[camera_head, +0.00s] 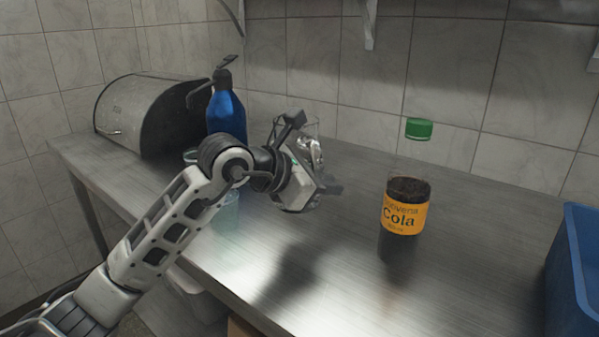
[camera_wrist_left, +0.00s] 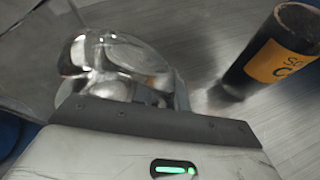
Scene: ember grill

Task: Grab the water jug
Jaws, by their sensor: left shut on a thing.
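In the left wrist view, shiny, distorted clear glass of the jug (camera_wrist_left: 125,62) lies right in front of the gripper's edge. I cannot tell whether the jug's base touches the counter. My right gripper is not in view.
A cola bottle (camera_head: 405,207) with an orange label and green cap stands to the right. A blue bottle (camera_head: 227,112) and a rounded metal bin (camera_head: 130,112) stand at the back left. A blue crate (camera_head: 577,262) is at the right edge. The counter (camera_head: 335,265) is clear in front.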

